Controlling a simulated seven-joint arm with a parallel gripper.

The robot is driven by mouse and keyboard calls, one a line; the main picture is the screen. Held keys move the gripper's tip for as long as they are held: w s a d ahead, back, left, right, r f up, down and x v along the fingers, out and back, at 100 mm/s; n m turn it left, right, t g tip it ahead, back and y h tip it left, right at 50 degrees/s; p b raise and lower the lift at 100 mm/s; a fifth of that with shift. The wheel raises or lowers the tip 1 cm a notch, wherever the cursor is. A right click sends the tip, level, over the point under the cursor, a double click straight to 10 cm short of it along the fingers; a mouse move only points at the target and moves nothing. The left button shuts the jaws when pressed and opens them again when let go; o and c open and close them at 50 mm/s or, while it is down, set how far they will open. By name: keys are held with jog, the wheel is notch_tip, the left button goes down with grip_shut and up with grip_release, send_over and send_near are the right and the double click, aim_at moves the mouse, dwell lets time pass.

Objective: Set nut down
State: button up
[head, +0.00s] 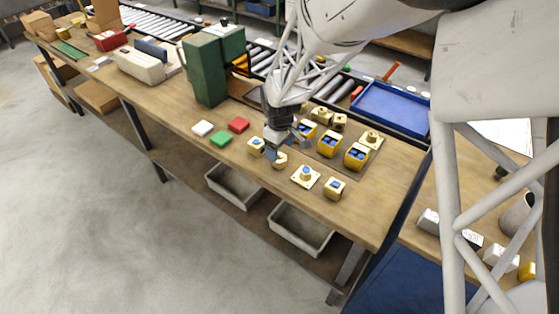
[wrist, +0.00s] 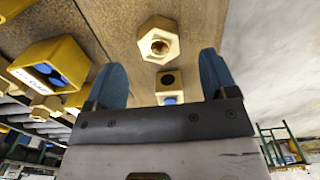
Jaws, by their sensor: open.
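A brass hex nut (wrist: 159,40) with a dark round hole shows in the wrist view, resting on the wooden bench just beyond my fingertips. My gripper (wrist: 162,72) is open, its two blue fingers apart and nothing held between them. In the head view my gripper (head: 277,150) is low over the front of the bench, right by a brass piece (head: 280,161) that looks like the same nut. The gripper partly covers that spot, so I cannot tell the exact gap.
Brass blocks with blue faces stand nearby: one left (head: 256,146), one right (head: 335,189), and a flanged piece (head: 305,177). Several more stand on the mat behind. Red, green and white pads and a green machine (head: 207,70) are left. A blue tray (head: 391,108) is behind.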

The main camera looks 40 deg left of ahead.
aim_at(280, 158)
jog(key=shift+f, duration=0.2)
jog(key=shift+f, duration=2.6)
jog(key=c, duration=1.4)
jog(key=shift+o, duration=0.2)
jog(key=shift+r, duration=0.15)
